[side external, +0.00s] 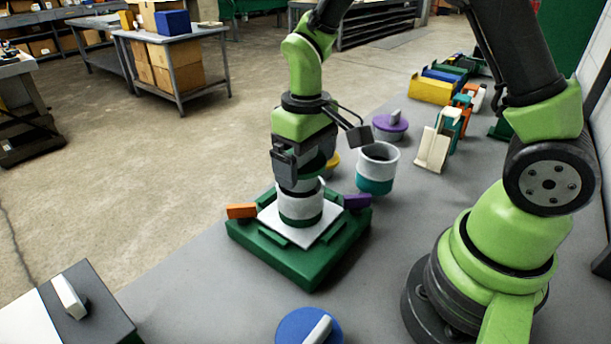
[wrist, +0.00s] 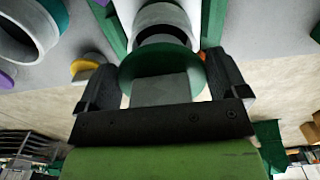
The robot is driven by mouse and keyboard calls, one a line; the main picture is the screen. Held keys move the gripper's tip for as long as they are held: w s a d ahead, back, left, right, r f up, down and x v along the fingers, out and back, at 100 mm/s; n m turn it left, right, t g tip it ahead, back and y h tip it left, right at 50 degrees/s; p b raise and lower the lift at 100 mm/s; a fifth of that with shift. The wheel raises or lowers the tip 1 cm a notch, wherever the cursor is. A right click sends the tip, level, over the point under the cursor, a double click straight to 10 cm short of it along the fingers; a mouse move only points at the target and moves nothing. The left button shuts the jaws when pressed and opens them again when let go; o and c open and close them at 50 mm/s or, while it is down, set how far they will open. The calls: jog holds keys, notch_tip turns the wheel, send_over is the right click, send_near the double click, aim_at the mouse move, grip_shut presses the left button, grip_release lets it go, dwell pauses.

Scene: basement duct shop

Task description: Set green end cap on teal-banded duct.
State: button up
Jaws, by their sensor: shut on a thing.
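My gripper (side external: 300,180) points down above the green fixture and is shut on the grey handle of the green end cap (wrist: 145,65). The cap is a dark green disc, seen between the fingers in the wrist view. Below it a grey duct with a dark green band (side external: 300,208) stands upright on a white plate. Its open mouth (wrist: 163,17) shows past the cap's edge; I cannot tell whether they touch. The teal-banded duct (side external: 377,178) stands upright and open-topped to the right, behind the fixture, with nothing on it. It also shows in the wrist view (wrist: 56,12).
The green fixture (side external: 312,273) carries an orange block (side external: 242,211) and a purple block (side external: 357,201). A purple cap (side external: 390,132), a yellow cap (side external: 334,162) and a blue cap (side external: 296,326) lie around it. Several coloured holders (side external: 432,90) stand at the back right.

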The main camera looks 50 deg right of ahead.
jog(key=r, duration=0.3)
jog(key=d+r, duration=0.1)
jog(key=r, duration=0.1)
jog(key=shift+r, duration=0.3)
jog(key=s+d+f+m, duration=0.1)
jog(key=s+d+m, duration=0.15)
jog(key=d, duration=0.55)
jog(key=s+d+f+m, duration=0.2)
jog(key=s+d, duration=0.2)
jog(key=d, duration=0.5)
jog(key=shift+w+a+f, duration=0.15)
jog(key=shift+f, duration=1.2)
jog(key=shift+w+a+f, duration=0.1)
jog(key=shift+f, duration=1.2)
jog(key=shift+f, duration=0.6)
jog(key=o, duration=0.6)
jog(key=shift+r, duration=0.1)
jog(key=shift+r, duration=5.45)
